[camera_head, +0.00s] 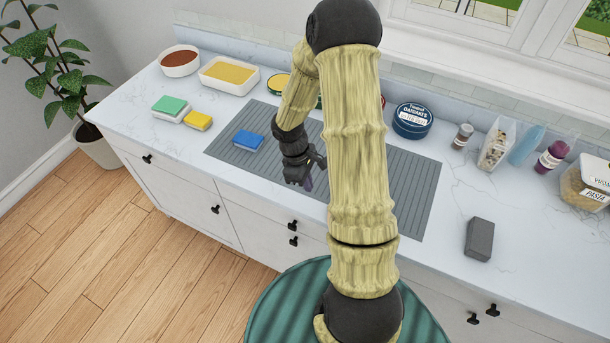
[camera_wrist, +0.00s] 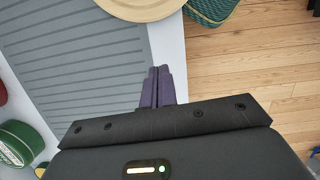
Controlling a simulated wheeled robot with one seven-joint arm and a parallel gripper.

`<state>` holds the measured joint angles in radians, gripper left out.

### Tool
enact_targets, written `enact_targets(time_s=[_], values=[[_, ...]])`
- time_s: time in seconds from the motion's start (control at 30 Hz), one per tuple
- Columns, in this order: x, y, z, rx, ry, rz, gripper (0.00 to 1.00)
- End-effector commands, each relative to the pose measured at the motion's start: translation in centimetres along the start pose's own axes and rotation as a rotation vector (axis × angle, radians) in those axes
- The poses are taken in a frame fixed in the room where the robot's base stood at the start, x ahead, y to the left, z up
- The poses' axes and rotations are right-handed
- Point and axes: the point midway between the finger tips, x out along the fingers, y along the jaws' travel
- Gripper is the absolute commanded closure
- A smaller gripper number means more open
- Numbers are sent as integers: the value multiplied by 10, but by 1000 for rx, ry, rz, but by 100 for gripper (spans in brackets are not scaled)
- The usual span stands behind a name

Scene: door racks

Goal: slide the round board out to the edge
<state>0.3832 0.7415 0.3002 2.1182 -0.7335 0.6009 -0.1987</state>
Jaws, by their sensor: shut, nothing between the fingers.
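The round board (camera_wrist: 140,8) is pale tan and shows only in part, at the top of the wrist view. It lies flat, partly over the grey ribbed mat (camera_wrist: 75,60), with its right rim at about the counter's front edge. In the head view my arm hides the board. My gripper (camera_wrist: 158,88) is shut and empty, with its purple fingers together, apart from the board and by the front strip of the counter. In the head view my gripper (camera_head: 305,182) is low near the front of the mat (camera_head: 415,190); its exact height is unclear.
A blue sponge (camera_head: 249,141) lies on the mat's left part. A grey block (camera_head: 479,239) lies on the counter at right. A blue tin (camera_head: 412,121), jars and containers line the back. A green tin (camera_wrist: 20,143) is at the wrist view's left. Wood floor (camera_wrist: 250,60) lies beyond the edge.

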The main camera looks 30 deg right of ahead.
Motion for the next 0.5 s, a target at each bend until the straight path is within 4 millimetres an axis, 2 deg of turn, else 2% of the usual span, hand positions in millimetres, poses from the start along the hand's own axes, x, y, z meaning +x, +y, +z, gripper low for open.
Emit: enact_targets(time_s=[0.1,0.2,0.5], values=[[-18,1,-1,-1,2,4,100],[-28,0,-1,-2,1,2,100],[-32,0,1,1,0,-2,100]])
